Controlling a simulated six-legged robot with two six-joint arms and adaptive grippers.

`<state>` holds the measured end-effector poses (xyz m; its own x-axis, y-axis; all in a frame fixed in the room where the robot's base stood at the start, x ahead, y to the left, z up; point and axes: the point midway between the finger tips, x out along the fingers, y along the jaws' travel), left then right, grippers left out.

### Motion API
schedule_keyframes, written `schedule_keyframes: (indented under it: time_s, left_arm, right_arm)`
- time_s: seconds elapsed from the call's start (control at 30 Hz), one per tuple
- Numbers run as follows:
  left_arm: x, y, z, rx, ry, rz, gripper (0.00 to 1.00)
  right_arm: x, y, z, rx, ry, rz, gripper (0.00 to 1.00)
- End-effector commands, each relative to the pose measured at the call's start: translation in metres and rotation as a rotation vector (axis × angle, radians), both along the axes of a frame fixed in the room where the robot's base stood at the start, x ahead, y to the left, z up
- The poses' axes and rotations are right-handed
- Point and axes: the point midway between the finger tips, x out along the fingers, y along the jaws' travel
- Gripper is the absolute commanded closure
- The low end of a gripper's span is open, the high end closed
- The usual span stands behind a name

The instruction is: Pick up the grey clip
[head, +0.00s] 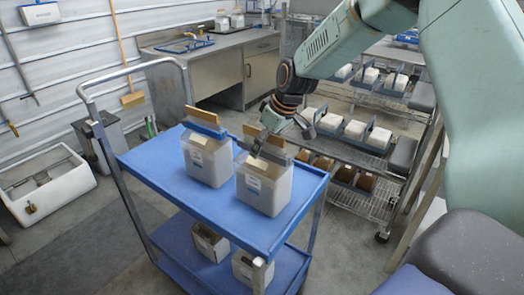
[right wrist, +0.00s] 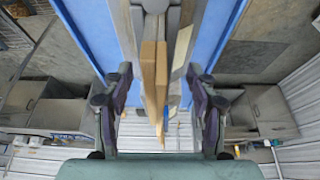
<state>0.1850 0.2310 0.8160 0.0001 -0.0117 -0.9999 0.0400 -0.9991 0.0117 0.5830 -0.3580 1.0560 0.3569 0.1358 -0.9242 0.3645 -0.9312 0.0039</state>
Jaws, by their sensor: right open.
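The grey clip (head: 264,154) lies across the top of the right-hand white bag (head: 265,187) on the blue cart. A tan board (head: 251,131) stands up behind the clip. My right gripper (head: 281,136) is just above the clip and partly covers it. In the right wrist view its two fingers (right wrist: 160,105) are spread apart, with the tan board (right wrist: 154,75) between them and nothing gripped. I cannot clearly tell the clip from the other strips in that view. My left gripper is not in view.
A second white bag (head: 206,163) with a blue clip (head: 204,129) and tan board stands close to the left on the cart top (head: 158,165). More containers (head: 210,243) sit on the lower shelf. A wire rack (head: 345,205) with several bags stands behind right.

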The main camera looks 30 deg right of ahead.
Motion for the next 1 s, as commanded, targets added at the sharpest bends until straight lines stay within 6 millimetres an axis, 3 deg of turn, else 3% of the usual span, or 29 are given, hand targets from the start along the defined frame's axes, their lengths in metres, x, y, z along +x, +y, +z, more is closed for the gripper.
schedule_keyframes:
  time_s: [0.2,0.83,1.0]
  left_arm:
    - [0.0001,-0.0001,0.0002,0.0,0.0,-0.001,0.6]
    - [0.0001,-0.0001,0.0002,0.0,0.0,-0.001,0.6]
    - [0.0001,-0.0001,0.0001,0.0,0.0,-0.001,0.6]
  right_arm:
    - [0.0017,0.0002,-0.0005,0.0,0.001,0.0,0.43]
    - [0.0008,0.0002,-0.0011,0.0,0.003,0.0,0.96]
    - [0.0007,0.0003,-0.0012,0.001,0.003,0.001,0.98]
